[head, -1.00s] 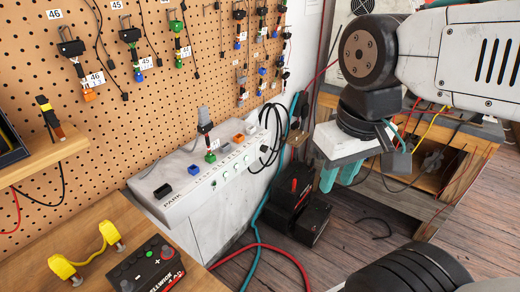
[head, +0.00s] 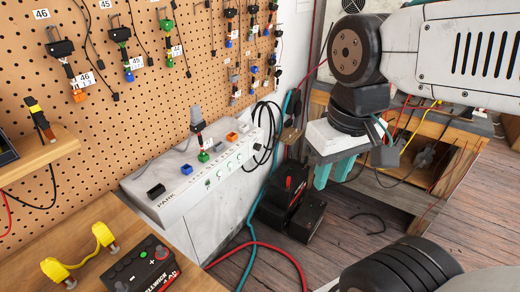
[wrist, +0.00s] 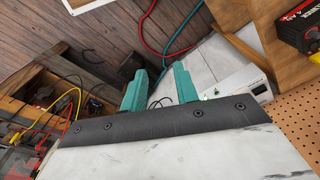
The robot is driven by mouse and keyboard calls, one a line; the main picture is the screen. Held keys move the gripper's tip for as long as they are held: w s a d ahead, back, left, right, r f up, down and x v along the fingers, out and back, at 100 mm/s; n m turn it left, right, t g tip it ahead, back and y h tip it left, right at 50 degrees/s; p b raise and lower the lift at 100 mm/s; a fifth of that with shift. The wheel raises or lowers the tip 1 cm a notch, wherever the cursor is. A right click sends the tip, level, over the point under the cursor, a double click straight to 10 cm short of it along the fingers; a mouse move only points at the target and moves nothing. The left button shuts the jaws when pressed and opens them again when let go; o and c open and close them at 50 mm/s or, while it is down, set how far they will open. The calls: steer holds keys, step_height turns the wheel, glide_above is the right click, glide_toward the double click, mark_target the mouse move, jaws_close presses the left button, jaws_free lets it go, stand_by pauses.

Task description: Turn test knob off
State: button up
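The white test box (head: 205,207) stands against the pegboard, left of centre in the head view. Its sloped top carries a row of small round controls (head: 220,174) and black, blue, green and orange sockets. I cannot tell which control is the test knob. My gripper (head: 333,174) has teal fingers pointing down, to the right of the box and apart from it. In the wrist view, the two fingers (wrist: 160,90) are spread with nothing between them. The box's panel (wrist: 238,84) shows there beyond the fingers, to the right.
A black battery-like unit (head: 287,185) with a red top stands on the floor between the box and my gripper. Teal and red cables run across the floor. A red-and-black charger (head: 145,268) and a yellow-handled part (head: 80,258) lie on the wooden bench. Hanging leads cover the pegboard.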

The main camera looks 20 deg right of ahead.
steer(key=w+a+f+m+g+y, duration=0.2)
steer(key=w+f+m+g+y, duration=0.35)
steer(key=f, duration=0.35)
steer(key=m+t+y, duration=0.6)
steer(key=m+t, duration=1.2)
steer(key=m, duration=1.4)
glide_toward(258, 147)
steer(key=s+a+f, duration=0.2)
steer(key=s+a, duration=0.1)
steer(key=a, duration=0.1)
steer(key=w+a+r+m+t+h, duration=0.1)
steer(key=w+m, duration=0.3)
steer(key=w, duration=0.5)
steer(key=shift+a+t+h, duration=0.2)
steer(key=shift+t+h, duration=0.35)
steer(key=shift+h, duration=0.2)
steer(key=shift+r, duration=0.15)
jaws_close()
